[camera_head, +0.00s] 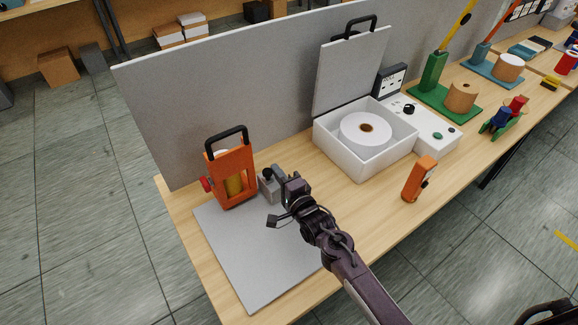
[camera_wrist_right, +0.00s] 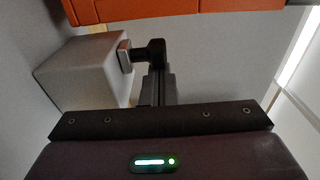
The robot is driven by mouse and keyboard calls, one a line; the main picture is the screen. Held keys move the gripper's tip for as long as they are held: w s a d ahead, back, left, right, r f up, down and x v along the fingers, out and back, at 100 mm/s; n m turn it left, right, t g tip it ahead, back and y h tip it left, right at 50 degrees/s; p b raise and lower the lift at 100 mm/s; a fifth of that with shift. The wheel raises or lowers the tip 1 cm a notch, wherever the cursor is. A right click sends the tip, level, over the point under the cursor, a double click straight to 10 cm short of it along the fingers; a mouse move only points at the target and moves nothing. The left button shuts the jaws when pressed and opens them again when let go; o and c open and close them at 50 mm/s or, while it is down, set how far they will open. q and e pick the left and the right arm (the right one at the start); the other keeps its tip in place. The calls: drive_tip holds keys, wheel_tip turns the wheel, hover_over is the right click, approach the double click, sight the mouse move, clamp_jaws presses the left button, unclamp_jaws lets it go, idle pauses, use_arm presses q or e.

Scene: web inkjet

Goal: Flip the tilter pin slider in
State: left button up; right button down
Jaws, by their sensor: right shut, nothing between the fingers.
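The orange tilter frame (camera_head: 220,196) stands at the back of a grey mat, with a black handle on top, a yellow cylinder inside and a red knob at its left. A grey block (camera_head: 270,187) with a black knob sits at its right side; the block also shows in the wrist view (camera_wrist_right: 80,72). A small dark piece with a grey end (camera_wrist_right: 126,55) is beside the block; I cannot tell whether this is the pin slider. My right gripper (camera_head: 285,178) is shut and empty, close to the block's right side; contact is unclear. My left gripper is not in view.
The grey mat (camera_head: 245,265) is mostly bare. A white open-lidded box (camera_head: 340,150) holding a white roll and an orange handheld device (camera_head: 420,180) are to the right. A grey partition (camera_head: 220,90) runs behind the table.

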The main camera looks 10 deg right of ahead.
drive_tip(key=shift+s+a, duration=0.1)
drive_tip(key=shift+a, duration=0.05)
drive_tip(key=shift+s+f, duration=0.15)
drive_tip(key=shift+s, duration=0.05)
drive_tip(key=b+v, duration=0.1)
drive_tip(key=v, duration=0.6)
drive_tip(key=shift+d, duration=0.2)
drive_tip(key=shift+s, duration=0.15)
